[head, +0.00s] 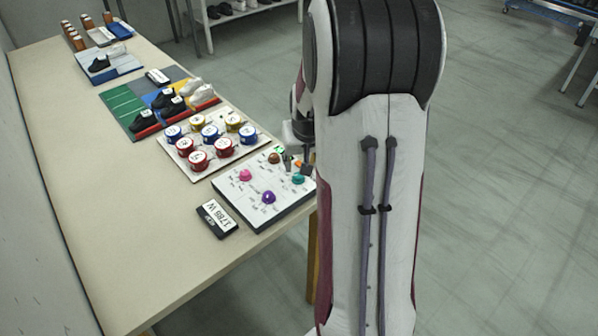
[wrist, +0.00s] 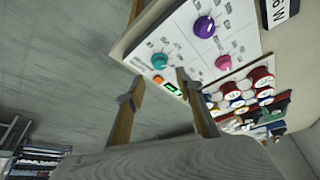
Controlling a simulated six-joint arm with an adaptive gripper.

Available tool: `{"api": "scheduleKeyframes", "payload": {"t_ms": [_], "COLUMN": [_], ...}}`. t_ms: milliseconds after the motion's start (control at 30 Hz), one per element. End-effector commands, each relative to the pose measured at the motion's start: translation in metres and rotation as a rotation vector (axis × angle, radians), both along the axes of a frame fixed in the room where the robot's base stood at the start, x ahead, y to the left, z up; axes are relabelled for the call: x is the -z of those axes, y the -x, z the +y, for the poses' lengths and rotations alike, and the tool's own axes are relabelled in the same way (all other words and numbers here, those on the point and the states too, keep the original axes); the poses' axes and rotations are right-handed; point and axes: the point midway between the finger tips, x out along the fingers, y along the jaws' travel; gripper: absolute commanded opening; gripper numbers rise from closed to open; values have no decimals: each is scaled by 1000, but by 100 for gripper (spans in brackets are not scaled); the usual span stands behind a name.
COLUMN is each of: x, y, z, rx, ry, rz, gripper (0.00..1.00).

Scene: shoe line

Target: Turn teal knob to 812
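The teal knob (head: 298,179) sits near the right edge of a white control panel (head: 232,191). In the wrist view the teal knob (wrist: 159,61) is at the panel's near edge, just beyond my fingertips. My gripper (wrist: 159,86) is open and empty, its two fingers apart, with the teal knob and an orange button (wrist: 158,79) showing through the gap. They look apart from the knob. A small lit green display (wrist: 171,87) is beside the button; its digits are too small to read. In the head view my arm hides most of the gripper.
The panel also has a purple knob (head: 268,197), a pink knob (head: 246,175) and a brown knob (head: 274,158). A black label box (head: 217,218) lies in front. A tray of colored round tins (head: 211,139) and shoes stand behind. The table's left side is clear.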

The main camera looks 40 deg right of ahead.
Motion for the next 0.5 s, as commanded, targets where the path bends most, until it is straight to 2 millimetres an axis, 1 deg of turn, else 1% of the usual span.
{"api": "scheduleKeyframes", "payload": {"t_ms": [500], "x": [45], "y": [-16], "z": [-9], "rx": [0], "ry": [-1], "rz": [0], "gripper": [36]}}
